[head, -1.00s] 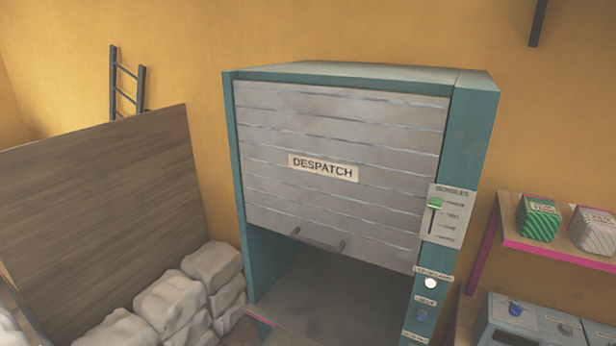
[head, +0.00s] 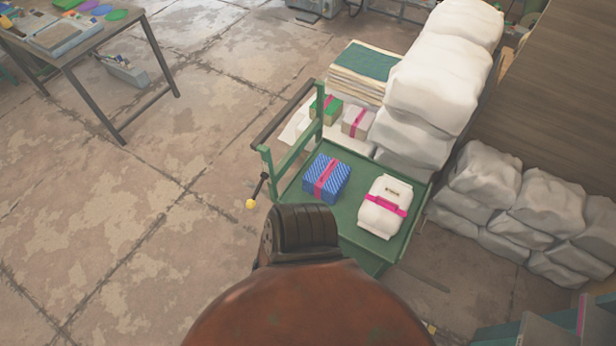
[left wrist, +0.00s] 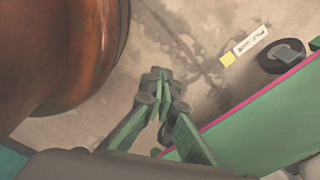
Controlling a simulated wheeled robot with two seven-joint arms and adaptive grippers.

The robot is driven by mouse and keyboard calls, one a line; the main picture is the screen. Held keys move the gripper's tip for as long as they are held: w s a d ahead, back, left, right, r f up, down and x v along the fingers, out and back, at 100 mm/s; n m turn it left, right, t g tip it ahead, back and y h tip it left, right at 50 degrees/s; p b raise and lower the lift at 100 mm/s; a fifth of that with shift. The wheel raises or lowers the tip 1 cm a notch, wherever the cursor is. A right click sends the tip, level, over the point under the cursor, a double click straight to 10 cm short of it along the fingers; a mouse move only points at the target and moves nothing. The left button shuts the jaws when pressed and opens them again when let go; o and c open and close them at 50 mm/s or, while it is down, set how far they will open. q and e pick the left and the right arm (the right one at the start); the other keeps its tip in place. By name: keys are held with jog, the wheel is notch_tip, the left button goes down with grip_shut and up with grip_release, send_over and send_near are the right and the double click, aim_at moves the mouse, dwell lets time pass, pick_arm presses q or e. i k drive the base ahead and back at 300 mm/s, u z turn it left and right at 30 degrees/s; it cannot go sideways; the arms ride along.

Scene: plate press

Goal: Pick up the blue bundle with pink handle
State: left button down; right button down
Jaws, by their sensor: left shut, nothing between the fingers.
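The blue bundle (head: 337,186) is a blue patterned block with a pink strap over it. It lies on the green cart tray (head: 292,203) in the head view, left of a white bundle (head: 378,219) with a pink band. My left gripper (left wrist: 157,80) shows only in the left wrist view. Its green fingers meet at the tips, shut and empty, above the floor beside a green surface (left wrist: 245,135) with a pink edge. The blue bundle does not show in that view. My right gripper is in neither view.
The cart has an upright green handle frame (head: 268,160) on its left and a lever with a yellow knob (head: 250,203). White sacks (head: 440,75) are stacked behind and right. A table (head: 75,45) stands far left. The floor between is clear. A wheel (left wrist: 283,57) shows in the wrist view.

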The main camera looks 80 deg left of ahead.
aim_at(326, 179)
jog(key=u, duration=2.5)
